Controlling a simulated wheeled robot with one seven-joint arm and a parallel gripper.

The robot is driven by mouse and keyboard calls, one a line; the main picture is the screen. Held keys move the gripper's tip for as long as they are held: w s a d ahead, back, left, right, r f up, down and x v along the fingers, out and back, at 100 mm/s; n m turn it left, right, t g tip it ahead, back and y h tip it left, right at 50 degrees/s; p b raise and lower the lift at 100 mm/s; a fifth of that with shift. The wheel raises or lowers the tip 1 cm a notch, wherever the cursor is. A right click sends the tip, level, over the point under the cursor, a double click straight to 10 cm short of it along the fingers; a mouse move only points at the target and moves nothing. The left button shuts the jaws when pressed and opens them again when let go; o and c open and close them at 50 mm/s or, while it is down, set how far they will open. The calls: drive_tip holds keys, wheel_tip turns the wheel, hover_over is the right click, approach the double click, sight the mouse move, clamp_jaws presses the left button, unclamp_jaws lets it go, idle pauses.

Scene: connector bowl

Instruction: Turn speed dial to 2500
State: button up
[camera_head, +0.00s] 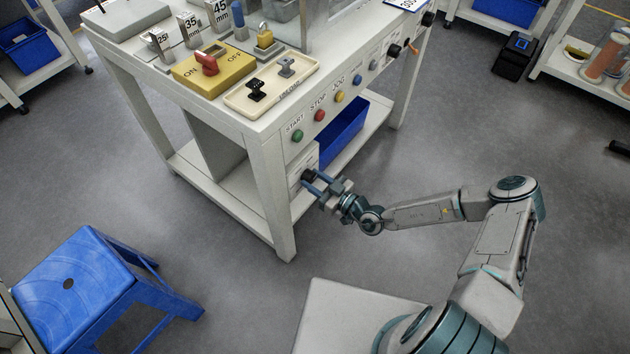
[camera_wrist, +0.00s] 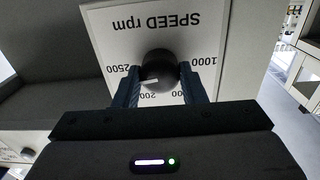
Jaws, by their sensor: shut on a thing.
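The speed dial is a round black knob (camera_wrist: 158,68) on a white panel (camera_wrist: 112,30) marked SPEED rpm, which appears upside down in the wrist view. My gripper (camera_wrist: 160,77) has its two blue fingers closed on opposite sides of the knob. A light mark shows on the knob's lower left. The label 2500 (camera_wrist: 129,70) is to the left and 1000 (camera_wrist: 204,60) to the right; labels below the knob are partly hidden. In the head view my gripper (camera_head: 312,181) reaches the dark dial (camera_head: 307,174) low on the workbench's front.
The white workbench (camera_head: 282,205) carries START, STOP and JOG buttons above the dial and a yellow ON/OFF switch box (camera_head: 213,73) on top. A blue bin (camera_head: 343,135) is on its lower level. A blue stool (camera_head: 72,283) stands at lower left. Open floor lies to the right.

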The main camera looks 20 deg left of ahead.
drive_tip(key=shift+m, duration=0.9)
drive_tip(key=o, duration=1)
drive_tip(key=v, duration=1.4)
drive_tip(key=shift+w+p, duration=0.1)
drive_tip(key=shift+p, duration=0.2)
drive_tip(key=shift+r, duration=0.1)
